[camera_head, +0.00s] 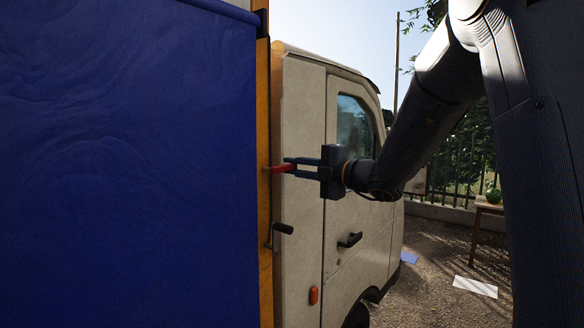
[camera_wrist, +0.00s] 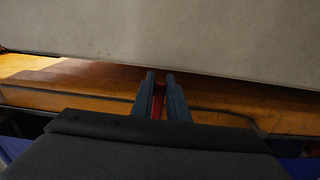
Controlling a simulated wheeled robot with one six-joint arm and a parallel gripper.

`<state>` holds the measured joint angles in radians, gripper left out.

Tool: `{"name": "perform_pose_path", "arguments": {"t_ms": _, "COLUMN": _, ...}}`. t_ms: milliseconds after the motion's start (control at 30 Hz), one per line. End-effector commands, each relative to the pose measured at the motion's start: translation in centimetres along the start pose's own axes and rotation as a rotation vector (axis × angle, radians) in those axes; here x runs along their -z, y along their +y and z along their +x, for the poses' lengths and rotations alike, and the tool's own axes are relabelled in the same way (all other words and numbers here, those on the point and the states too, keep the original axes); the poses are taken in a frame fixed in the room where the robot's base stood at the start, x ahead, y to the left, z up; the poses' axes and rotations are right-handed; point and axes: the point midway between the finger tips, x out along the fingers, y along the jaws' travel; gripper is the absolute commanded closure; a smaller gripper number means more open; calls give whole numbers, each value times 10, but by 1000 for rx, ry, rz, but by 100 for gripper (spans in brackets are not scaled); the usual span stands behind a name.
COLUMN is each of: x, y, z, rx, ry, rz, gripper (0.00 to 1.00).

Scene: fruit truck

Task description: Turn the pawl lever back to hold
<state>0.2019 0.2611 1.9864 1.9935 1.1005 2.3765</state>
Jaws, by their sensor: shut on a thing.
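The red pawl lever (camera_head: 282,168) sticks out to the right from the orange-yellow post (camera_head: 264,190) at the edge of the blue tarp. My gripper (camera_head: 291,167) is shut on the lever, its two blue-grey fingers reaching in from the right. In the wrist view, a strip of the red lever (camera_wrist: 158,103) shows between the fingers of my gripper (camera_wrist: 161,80). The lever's inner end and pivot are hard to make out. A crank with a black handle (camera_head: 283,229) sits lower on the same post, apart from my gripper.
The blue tarp (camera_head: 130,170) fills the left. The cream truck cab (camera_head: 302,130) stands close behind my gripper, with a black door handle (camera_head: 350,240). At right are a wooden table (camera_head: 490,208) and a white sheet (camera_head: 475,287) on open gravel.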

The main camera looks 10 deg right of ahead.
Motion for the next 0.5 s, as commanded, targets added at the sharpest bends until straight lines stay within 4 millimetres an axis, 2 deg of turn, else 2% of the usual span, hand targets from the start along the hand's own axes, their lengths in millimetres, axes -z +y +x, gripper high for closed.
{"name": "perform_pose_path", "arguments": {"t_ms": 33, "x": 0, "y": -2, "z": 0, "rx": 3, "ry": -1, "rz": 3, "gripper": 100}}
{"name": "perform_pose_path", "arguments": {"t_ms": 67, "x": 0, "y": -2, "z": 0, "rx": 3, "ry": 0, "rz": 3, "gripper": 81}}
{"name": "perform_pose_path", "arguments": {"t_ms": 133, "x": 0, "y": -2, "z": 0, "rx": 3, "ry": 0, "rz": 2, "gripper": 69}}
{"name": "perform_pose_path", "arguments": {"t_ms": 500, "x": 0, "y": -1, "z": -3, "rx": 1, "ry": 1, "rz": 0, "gripper": 67}}
